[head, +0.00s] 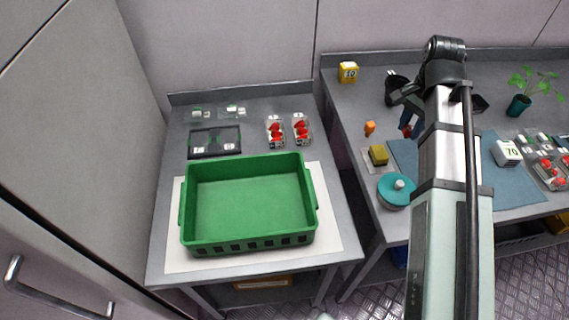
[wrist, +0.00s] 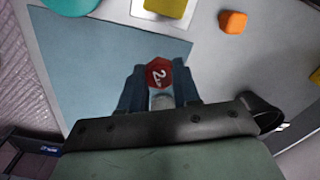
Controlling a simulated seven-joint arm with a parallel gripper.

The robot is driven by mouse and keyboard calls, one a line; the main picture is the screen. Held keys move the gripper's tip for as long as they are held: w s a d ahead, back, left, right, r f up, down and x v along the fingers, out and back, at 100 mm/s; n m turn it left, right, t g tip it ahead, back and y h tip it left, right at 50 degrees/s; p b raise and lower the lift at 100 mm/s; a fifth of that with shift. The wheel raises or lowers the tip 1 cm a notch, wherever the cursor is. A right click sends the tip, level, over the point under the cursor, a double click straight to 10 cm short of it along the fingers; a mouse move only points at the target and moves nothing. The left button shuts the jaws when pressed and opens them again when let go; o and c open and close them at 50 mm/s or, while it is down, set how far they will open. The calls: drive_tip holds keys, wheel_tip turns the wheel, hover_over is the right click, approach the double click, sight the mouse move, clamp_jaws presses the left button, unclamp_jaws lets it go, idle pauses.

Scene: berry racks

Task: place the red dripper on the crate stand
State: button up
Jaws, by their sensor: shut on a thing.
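The red dripper (wrist: 158,70) shows in the wrist view as a small red piece with a white 2 on its face. My gripper (wrist: 158,82) is shut on it, with a blue finger on each side. In the head view my gripper (head: 410,122) is over the right table, and the dripper (head: 406,131) is a small red spot, mostly hidden by the fingers. The crate stand appears to be the left grey table (head: 160,262), which bears a green crate (head: 248,238) on a white sheet (head: 328,225). The crate is empty.
Clear punnets with red berries (head: 275,131) and a black tray (head: 199,153) lie behind the crate. On the right table are a teal round lid (head: 394,193), a yellow block (head: 378,155), an orange piece (head: 370,128) and a blue mat (wrist: 100,70). A gap separates the tables.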

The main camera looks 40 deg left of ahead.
drive_tip(key=s+a+f+n, duration=0.2)
drive_tip(key=s+a, duration=0.3)
drive_tip(key=a, duration=0.4)
drive_tip(key=s+a+f+n, duration=0.2)
drive_tip(key=s+a, duration=0.3)
drive_tip(key=a, duration=0.4)
drive_tip(key=shift+w+a+f, duration=0.2)
drive_tip(key=shift+a+f, duration=0.15)
drive_tip(key=shift+f, duration=1.5)
drive_tip(key=shift+w+a+f, duration=0.2)
drive_tip(key=shift+a+f, duration=0.2)
drive_tip(key=shift+f, duration=1.4)
drive_tip(key=shift+w+a+f, duration=0.2)
drive_tip(key=shift+a+f, duration=0.15)
drive_tip(key=shift+f, duration=1.5)
drive_tip(key=o, duration=1)
drive_tip(key=shift+f, duration=0.15)
wheel_tip(320, 180, up, 12)
drive_tip(key=shift+r, duration=0.2)
